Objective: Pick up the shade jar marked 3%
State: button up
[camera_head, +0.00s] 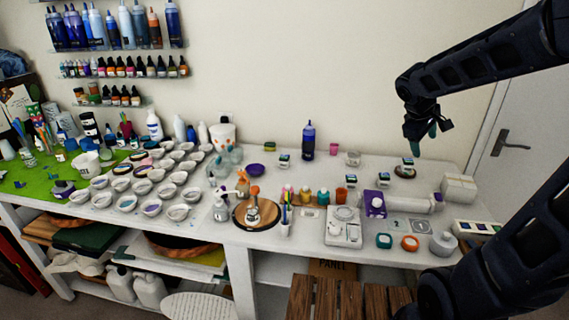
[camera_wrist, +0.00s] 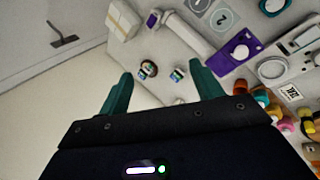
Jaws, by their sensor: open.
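Several small jars with dark tops and pale labels stand on the white table; the markings are too small to read, so I cannot tell which is 3%. My gripper (camera_head: 428,129) is above the table's right back part, apart from the jars. In the wrist view, my gripper (camera_wrist: 164,82) has its green fingers spread with nothing between them; two jars, one left (camera_wrist: 148,68) and one right (camera_wrist: 177,75), show beyond.
A blue bottle (camera_head: 308,141) and a clear cup (camera_head: 353,158) stand near the back. A purple box (camera_head: 375,204), a white roll (camera_head: 410,204) and stacked white boxes (camera_head: 459,188) lie in front and right. Many white cups crowd the left.

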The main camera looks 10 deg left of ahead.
jog(key=w+a+f+n+t+h, duration=0.2)
jog(key=w+a+f+n, duration=0.1)
jog(key=w+a+n, duration=0.65)
jog(key=n+t+y, duration=0.6)
jog(key=n+t, duration=0.1)
jog(key=n, duration=1)
send_near(284, 157)
jog(key=x, duration=1)
jog(key=shift+w+d+f, duration=0.1)
jog(key=shift+w, duration=0.15)
jog(key=c, duration=1.1)
